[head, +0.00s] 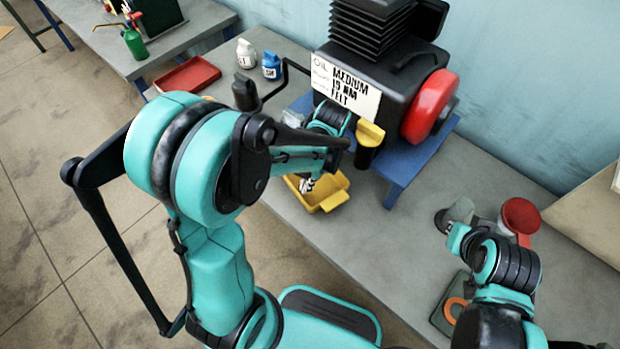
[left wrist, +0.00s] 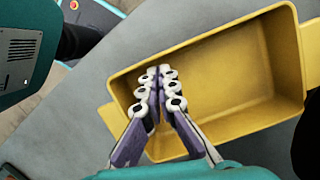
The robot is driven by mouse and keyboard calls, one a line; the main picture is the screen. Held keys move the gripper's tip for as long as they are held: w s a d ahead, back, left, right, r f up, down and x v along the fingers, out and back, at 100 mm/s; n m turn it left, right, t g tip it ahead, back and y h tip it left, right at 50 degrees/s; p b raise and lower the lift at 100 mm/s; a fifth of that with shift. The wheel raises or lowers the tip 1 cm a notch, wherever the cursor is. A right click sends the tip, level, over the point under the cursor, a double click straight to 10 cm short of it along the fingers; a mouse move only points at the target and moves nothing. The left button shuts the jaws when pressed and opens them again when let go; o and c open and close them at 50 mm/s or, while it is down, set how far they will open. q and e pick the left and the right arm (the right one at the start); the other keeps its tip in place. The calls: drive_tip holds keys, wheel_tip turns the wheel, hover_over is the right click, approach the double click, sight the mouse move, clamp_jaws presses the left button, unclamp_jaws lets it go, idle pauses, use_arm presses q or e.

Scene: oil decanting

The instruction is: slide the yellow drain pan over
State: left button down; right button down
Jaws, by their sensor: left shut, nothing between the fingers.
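The yellow drain pan (head: 332,194) sits on the grey bench in front of the blue stand, partly hidden by my left arm in the head view. In the left wrist view the pan (left wrist: 225,65) is a shallow, empty rectangular tray with tabs at its ends. My left gripper (head: 306,185) is over the pan. In the left wrist view its fingers (left wrist: 158,88) are closed together with nothing between them, over the pan's near side. Whether they touch the pan is unclear.
The black engine block (head: 385,75) with a red disc (head: 430,106) stands on the blue stand (head: 405,168). A yellow-topped black container (head: 369,135) is beside it. A red tray (head: 187,75) and small bottles (head: 271,66) are at the back left. A red funnel (head: 520,215) is at right.

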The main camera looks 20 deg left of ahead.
use_arm(q)
drive_tip(key=shift+s+a+f, duration=0.1)
drive_tip(key=shift+f, duration=0.5)
drive_tip(key=shift+s+a, duration=0.75)
drive_tip(key=shift+s, duration=0.05)
drive_tip(key=p+v, duration=0.7)
drive_tip(key=v, duration=0.3)
